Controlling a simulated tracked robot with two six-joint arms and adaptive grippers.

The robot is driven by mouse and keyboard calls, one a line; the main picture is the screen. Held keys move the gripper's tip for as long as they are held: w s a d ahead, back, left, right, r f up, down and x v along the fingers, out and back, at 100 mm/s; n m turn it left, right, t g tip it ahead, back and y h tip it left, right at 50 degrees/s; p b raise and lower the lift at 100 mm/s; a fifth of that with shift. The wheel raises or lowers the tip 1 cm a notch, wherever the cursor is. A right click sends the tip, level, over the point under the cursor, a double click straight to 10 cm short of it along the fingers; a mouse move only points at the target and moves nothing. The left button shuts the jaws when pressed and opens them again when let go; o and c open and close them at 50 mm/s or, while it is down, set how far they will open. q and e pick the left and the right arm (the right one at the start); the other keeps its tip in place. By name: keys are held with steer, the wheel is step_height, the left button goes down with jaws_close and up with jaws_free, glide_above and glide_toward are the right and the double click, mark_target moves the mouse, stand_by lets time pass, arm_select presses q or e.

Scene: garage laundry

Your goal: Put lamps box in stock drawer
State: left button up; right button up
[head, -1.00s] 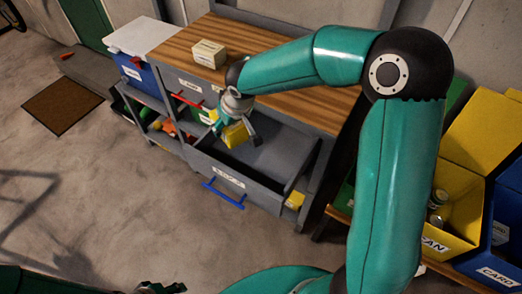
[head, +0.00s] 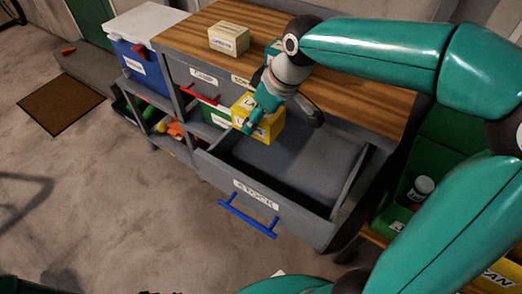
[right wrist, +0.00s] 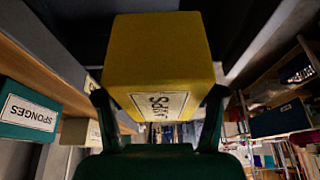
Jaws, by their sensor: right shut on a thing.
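The yellow lamps box (head: 268,122) is in my right gripper (head: 279,116), with a finger on either side of it. I see it over the back left part of the open stock drawer (head: 262,205); whether it touches the drawer cannot be told. In the right wrist view the box (right wrist: 157,55) fills the upper middle, its label upside down between the fingers (right wrist: 158,112). The drawer has a grey front, a STOCK label and a blue handle (head: 247,219). Its visible floor is bare. Only dark scraps at the bottom edge may be my left gripper.
A cream box (head: 229,38) stands on the wooden worktop (head: 190,33) behind the drawer. A teal sponges box (right wrist: 28,110) shows in the wrist view. A closed drawer with a red handle (head: 199,95) is left of the stock drawer. Green and yellow bins stand at right.

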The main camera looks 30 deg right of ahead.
mark_target(279, 124)
step_height(279, 124, down, 11)
steer(key=shift+b, duration=0.9)
steer(key=shift+f, duration=0.1)
steer(key=o, duration=1.2)
steer(key=shift+s+d+r, duration=0.1)
steer(key=shift+r, duration=0.25)
steer(key=p+v, duration=0.2)
steer(key=v, duration=0.8)
steer(key=shift+r, duration=0.1)
steer(key=shift+s+d+r, duration=0.1)
steer(key=shift+s+r, duration=0.25)
steer(key=shift+r, duration=0.2)
